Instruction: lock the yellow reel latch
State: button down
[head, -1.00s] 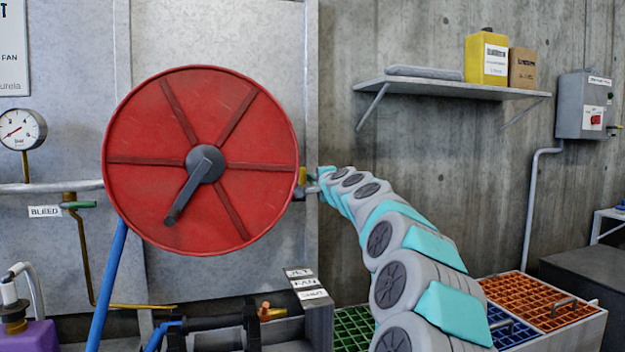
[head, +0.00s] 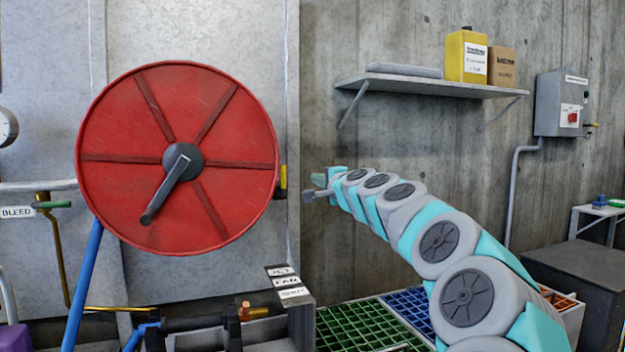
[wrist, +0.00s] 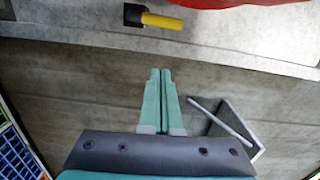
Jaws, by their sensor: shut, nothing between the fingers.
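The yellow reel latch (head: 283,177) sits at the right edge of the red reel (head: 215,120), partly hidden by the rim. In the wrist view it is a yellow bar (wrist: 162,21) lying sideways from a black block (wrist: 134,15), beside the red rim at the top. My gripper (head: 318,183) is a little right of the latch, apart from it. In the wrist view the teal fingers (wrist: 160,72) are together and empty, pointing toward the latch with a clear gap. Whether the latch is locked I cannot tell.
A dark crank (head: 165,190) is on the reel's face. A shelf (head: 430,87) with a yellow jug (head: 466,57) hangs on the wall at right. Green grating (head: 365,328) lies below my arm. Open space lies between the fingers and the panel edge.

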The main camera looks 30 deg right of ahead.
jog(key=shift+s+a, duration=0.2)
jog(key=shift+s, duration=1.25)
jog(key=s+a+f+n+g+y, duration=0.1)
jog(key=a+f+n+g+y, duration=0.2)
jog(key=a, duration=0.8)
jog(key=s+a+f+n+g+y, duration=0.15)
jog(key=a+f+n+y, duration=0.3)
jog(key=a, duration=0.65)
jog(key=s+a+f+n+g+p, duration=0.1)
jog(key=s+a+f+n+g, duration=0.4)
jog(key=s+a+f, duration=0.5)
jog(key=s+a+f+n+g+h, duration=0.1)
jog(key=s+a+f+n+g, duration=0.35)
jog(key=s+f, duration=0.7)
jog(key=s+d+f+g+h, duration=0.1)
jog(key=s+f+g, duration=0.1)
jog(key=s, duration=0.5)
jog(key=s+d+f+n+g+h, duration=0.1)
jog(key=s+d+f, duration=0.1)
jog(key=s+f, duration=0.2)
jog(key=s+d+f+n+g+h+p, duration=0.1)
jog(key=s+d+f+g, duration=0.1)
jog(key=s, duration=0.8)
jog(key=shift+s+d+f+g+h, duration=0.15)
jog(key=shift+d+f+g+h, duration=0.05)
jog(key=shift+f+g+h, duration=0.2)
